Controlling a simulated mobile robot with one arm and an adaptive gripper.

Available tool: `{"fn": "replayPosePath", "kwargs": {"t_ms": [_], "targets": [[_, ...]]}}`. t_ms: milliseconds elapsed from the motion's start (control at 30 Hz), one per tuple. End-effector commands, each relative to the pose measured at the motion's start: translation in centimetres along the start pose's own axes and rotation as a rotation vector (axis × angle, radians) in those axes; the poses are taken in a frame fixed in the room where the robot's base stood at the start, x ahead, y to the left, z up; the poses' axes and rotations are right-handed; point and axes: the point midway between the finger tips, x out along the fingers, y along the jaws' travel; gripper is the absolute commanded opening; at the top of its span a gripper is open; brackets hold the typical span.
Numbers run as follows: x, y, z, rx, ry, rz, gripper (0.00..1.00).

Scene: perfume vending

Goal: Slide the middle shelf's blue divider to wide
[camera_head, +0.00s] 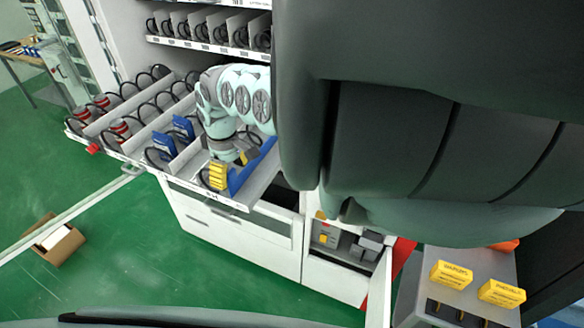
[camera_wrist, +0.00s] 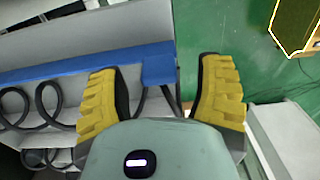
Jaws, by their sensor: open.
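The blue divider (camera_head: 252,166) stands at the right side of the pulled-out middle shelf (camera_head: 190,180). In the wrist view the blue divider (camera_wrist: 70,66) runs in from the left, and its front end lies between the two yellow fingers. My gripper (camera_head: 231,171) is over the shelf's front right part with its fingers on either side of the divider's end. In the wrist view my gripper (camera_wrist: 160,68) is open, with gaps showing between the divider's end and both fingers. Whether either finger touches it elsewhere is hidden.
Two yellow boxes (camera_head: 452,275) (camera_head: 501,293) stand at lower right. An open carton (camera_head: 57,241) lies on the green floor.

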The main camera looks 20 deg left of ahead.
Motion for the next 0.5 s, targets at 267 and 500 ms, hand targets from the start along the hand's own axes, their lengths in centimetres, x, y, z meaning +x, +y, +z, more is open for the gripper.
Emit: {"fn": "replayPosePath", "kwargs": {"t_ms": [267, 500], "targets": [[0.98, -0.02, -0.08, -0.004, 0.001, 0.004, 0.67], [1.05, -0.01, -0.04, -0.004, 0.000, 0.004, 0.67]]}}
